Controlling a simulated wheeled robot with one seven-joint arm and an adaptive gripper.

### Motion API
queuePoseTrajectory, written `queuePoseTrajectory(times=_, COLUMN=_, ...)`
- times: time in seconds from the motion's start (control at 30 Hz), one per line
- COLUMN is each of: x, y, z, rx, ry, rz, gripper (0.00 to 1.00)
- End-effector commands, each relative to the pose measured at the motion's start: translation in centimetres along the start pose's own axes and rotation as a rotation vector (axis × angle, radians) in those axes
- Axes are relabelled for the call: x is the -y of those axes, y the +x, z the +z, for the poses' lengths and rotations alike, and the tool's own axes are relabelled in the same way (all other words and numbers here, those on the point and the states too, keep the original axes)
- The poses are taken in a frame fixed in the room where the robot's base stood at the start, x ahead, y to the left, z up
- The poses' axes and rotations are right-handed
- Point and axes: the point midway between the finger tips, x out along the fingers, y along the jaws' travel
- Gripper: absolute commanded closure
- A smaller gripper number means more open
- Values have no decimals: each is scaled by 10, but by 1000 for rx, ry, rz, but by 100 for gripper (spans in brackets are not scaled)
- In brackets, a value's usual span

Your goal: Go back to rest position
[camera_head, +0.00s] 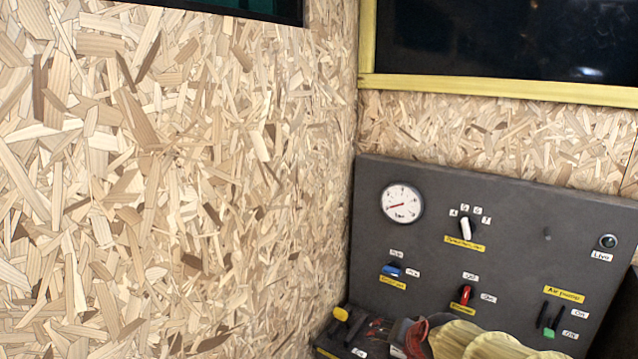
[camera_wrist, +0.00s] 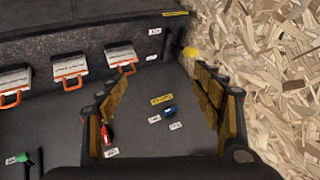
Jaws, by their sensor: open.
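My gripper (camera_wrist: 161,76) shows in the wrist view with its two yellow-brown padded fingers wide apart. It is open, with no object held between the fingers. Beyond them lies a dark grey control panel (camera_wrist: 60,115), seen turned around. A blue knob (camera_wrist: 168,111) shows between the fingers, and a red switch (camera_wrist: 106,134) shows close by the left finger. I cannot tell how far the fingers are from the panel.
The head view shows the panel (camera_head: 440,215) with a round gauge (camera_head: 402,202), a white knob (camera_head: 465,228) and a green-tipped switch (camera_head: 548,331). A chipboard wall (camera_head: 180,180) fills the left. Yellow ribbed and dark red shapes (camera_head: 470,338) partly cover the panel's foot. Orange-handled pieces (camera_wrist: 72,75) line the ledge.

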Motion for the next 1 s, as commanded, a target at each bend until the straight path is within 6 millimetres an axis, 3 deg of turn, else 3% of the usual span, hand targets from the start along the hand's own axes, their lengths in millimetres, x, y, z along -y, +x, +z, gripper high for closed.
queuePoseTrajectory(times=0.1, x=-18, y=-57, z=59, rx=163, ry=-190, rz=41, gripper=33)
queuePoseTrajectory(times=0.2, x=-42, y=-103, z=100, rx=269, ry=-325, rz=83, gripper=33)
queuePoseTrajectory(times=0.3, x=-67, y=-148, z=132, rx=337, ry=-433, rz=128, gripper=33)
queuePoseTrajectory(times=0.4, x=-87, y=-187, z=150, rx=346, ry=-504, rz=165, gripper=33)
queuePoseTrajectory(times=0.5, x=-92, y=-209, z=150, rx=288, ry=-533, rz=170, gripper=33)
queuePoseTrajectory(times=0.67, x=-83, y=-231, z=140, rx=202, ry=-540, rz=145, gripper=33)
queuePoseTrajectory(times=1.0, x=-81, y=-234, z=139, rx=190, ry=-540, rz=139, gripper=33)
